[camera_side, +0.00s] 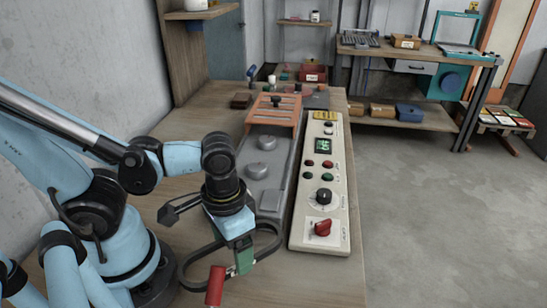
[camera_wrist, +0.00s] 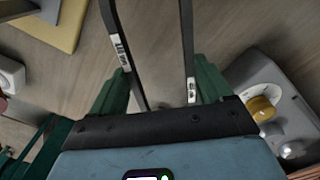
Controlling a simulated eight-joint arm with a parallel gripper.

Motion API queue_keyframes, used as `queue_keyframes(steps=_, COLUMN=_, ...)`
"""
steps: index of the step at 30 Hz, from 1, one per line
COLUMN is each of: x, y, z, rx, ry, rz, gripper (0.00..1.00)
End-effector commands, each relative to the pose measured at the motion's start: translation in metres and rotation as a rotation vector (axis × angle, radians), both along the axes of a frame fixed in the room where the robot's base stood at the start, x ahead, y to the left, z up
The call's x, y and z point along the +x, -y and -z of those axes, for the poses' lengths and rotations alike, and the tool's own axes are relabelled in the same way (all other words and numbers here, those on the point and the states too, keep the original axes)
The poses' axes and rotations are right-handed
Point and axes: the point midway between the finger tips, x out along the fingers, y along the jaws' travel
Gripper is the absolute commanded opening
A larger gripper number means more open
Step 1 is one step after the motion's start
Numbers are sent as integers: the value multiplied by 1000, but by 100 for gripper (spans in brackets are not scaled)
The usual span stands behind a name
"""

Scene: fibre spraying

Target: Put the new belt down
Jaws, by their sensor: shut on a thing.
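The belt (camera_side: 187,264) is a thin black loop in the side view, held low over the near part of the bench. My gripper (camera_side: 244,262) points down with its green fingers shut on the belt. In the wrist view two dark strands of the belt (camera_wrist: 188,45) with small white labels run up between the green fingers of my gripper (camera_wrist: 162,95). The fingers and wrist hide part of the loop. I cannot tell whether the belt touches the bench.
A grey machine (camera_side: 258,185) with round knobs and an orange slatted guard (camera_side: 270,111) stands behind my gripper. A cream control box (camera_side: 307,222) is right of it. A red cylinder (camera_side: 215,284) is close to the belt. The bench's near right (camera_side: 315,280) is clear.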

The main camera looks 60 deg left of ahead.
Motion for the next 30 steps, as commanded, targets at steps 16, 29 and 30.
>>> queue_keyframes(steps=16, x=0, y=0, z=30, rx=0, ry=0, rz=0, gripper=47)
queue_keyframes(steps=29, x=-1, y=0, z=38, rx=0, ry=0, rz=0, gripper=47)
queue_keyframes(steps=30, x=-1, y=0, z=38, rx=0, ry=0, rz=0, gripper=47)
